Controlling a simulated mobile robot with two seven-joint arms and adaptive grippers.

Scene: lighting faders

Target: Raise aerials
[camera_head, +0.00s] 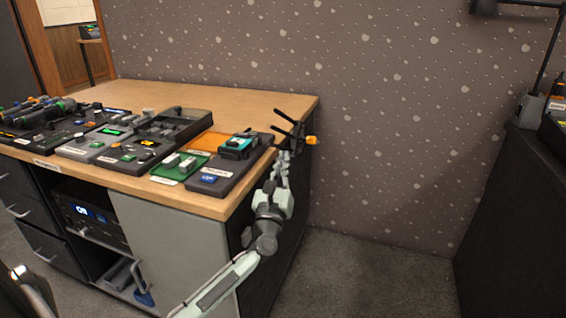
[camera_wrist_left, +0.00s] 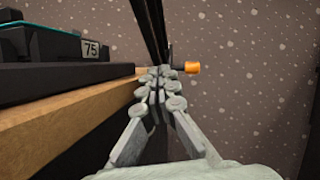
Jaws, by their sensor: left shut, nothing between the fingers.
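Thin black rods (camera_head: 286,117), which look like the aerials, stick up past the right edge of the desk in the head view. An orange-tipped knob (camera_head: 311,140) sits beside them. In the left wrist view the rods (camera_wrist_left: 157,28) rise from just beyond my fingertips, with the orange knob (camera_wrist_left: 191,67) to their right. My left gripper (camera_head: 285,158) is beside the desk's right edge, close below the rods. Its fingers (camera_wrist_left: 158,74) are shut with nothing between them. Whether the tips touch the rods is unclear, and the rods' base is hidden. My right gripper is out of view.
The wooden desk (camera_head: 240,100) carries several fader panels and a teal device (camera_head: 238,147) on a dark base near its right edge. The desk edge (camera_wrist_left: 75,105) lies left of my gripper. A dark cabinet (camera_head: 512,200) stands far right, with open floor (camera_head: 370,270) between.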

